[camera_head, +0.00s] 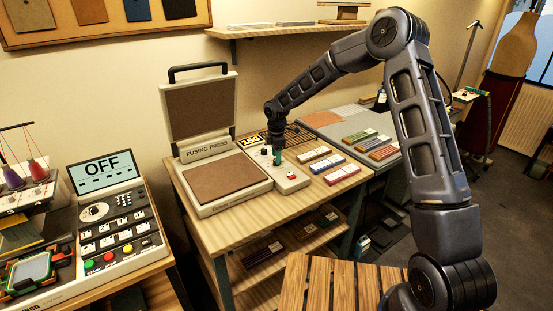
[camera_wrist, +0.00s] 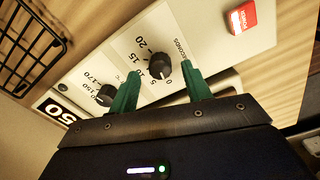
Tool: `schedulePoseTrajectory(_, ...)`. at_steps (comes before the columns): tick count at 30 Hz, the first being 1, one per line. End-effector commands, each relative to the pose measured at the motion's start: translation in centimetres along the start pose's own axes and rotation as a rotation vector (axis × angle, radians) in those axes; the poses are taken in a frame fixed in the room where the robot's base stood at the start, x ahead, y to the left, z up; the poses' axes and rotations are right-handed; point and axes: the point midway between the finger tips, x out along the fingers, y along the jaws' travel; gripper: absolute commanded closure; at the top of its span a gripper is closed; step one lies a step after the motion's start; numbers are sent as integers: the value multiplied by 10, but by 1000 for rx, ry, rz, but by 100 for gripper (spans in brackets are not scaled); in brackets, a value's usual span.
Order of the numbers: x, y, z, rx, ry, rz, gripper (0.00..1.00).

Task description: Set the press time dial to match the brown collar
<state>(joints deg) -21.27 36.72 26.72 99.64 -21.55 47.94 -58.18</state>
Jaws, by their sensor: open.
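The press time dial (camera_wrist: 161,70) is a round black knob on the press's control box (camera_head: 291,180). Its scale is marked SECONDS, with numbers including 5, 10, 15 and 20. Its exact setting is too small to read surely. My gripper (camera_wrist: 162,88) is open, its green fingers on either side of this dial in the wrist view, with gaps visible. Brown strips (camera_head: 383,152) lie on the right-hand table; I cannot tell whether one is the brown collar.
A temperature dial (camera_wrist: 107,94) sits beside the left finger. A red power button (camera_wrist: 242,17) is on the panel. The fusing press (camera_head: 228,185) stands open at left. A wire rack (camera_wrist: 30,45) is near the control box. Coloured boards (camera_head: 327,162) lie to its right.

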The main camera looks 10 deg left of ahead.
Motion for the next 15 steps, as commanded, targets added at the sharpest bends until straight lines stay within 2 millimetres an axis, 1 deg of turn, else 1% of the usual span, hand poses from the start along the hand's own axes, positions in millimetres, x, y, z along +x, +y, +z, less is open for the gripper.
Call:
schedulePoseTrajectory(3,11,0,0,0,0,-2,52)
schedulePoseTrajectory(6,16,0,0,1,0,-1,52)
schedulePoseTrajectory(15,18,0,0,1,0,0,52)
